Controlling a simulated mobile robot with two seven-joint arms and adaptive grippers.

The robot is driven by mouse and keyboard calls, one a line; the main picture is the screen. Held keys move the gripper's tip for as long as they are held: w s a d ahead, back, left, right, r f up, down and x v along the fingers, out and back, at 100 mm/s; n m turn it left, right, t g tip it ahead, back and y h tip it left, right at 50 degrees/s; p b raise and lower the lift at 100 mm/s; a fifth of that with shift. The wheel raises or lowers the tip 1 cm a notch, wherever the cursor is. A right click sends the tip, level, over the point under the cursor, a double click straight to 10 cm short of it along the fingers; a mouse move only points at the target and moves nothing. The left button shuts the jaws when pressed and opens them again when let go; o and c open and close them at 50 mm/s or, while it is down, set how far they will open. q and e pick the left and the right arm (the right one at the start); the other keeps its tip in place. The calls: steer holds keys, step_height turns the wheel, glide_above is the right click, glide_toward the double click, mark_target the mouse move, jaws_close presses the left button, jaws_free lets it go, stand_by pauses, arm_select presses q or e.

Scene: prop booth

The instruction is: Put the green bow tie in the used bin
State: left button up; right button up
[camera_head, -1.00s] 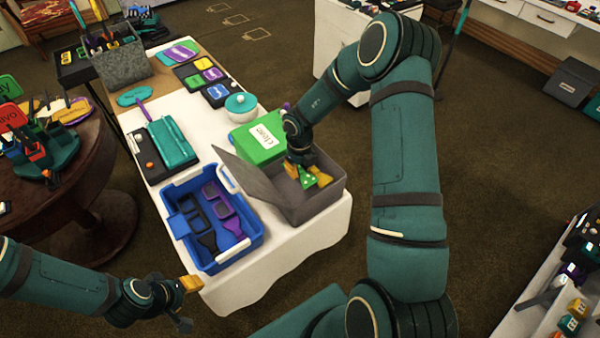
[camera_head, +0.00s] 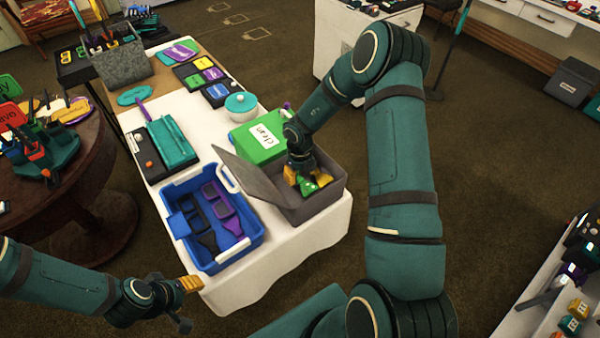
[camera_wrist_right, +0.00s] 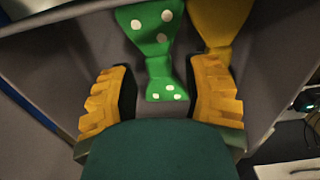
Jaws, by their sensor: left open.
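The green bow tie (camera_head: 308,187) with white dots lies in the grey open box (camera_head: 325,202) on the white table. A yellow bow tie (camera_head: 324,179) lies beside it. My right gripper (camera_head: 306,179) reaches down into the box. In the right wrist view the green bow tie (camera_wrist_right: 155,50) lies between my spread right fingers (camera_wrist_right: 163,98), with a gap at the left finger; the yellow one (camera_wrist_right: 218,20) is behind the right finger. My left gripper (camera_head: 186,303) is open and empty near the table's front left. No label reading "used" is legible.
A blue bin (camera_head: 222,262) with black and purple items stands left of the grey box. A teal case (camera_head: 172,141) and a lidded teal-topped pot (camera_head: 241,105) are further back. The table's front strip is clear.

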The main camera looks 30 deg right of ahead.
mark_target(300, 177)
steer(key=shift+r, duration=0.1)
steer(key=shift+r, duration=0.3)
step_height(300, 177, up, 12)
steer(key=p, duration=0.2)
steer(key=shift+r, duration=0.2)
stand_by(0.4)
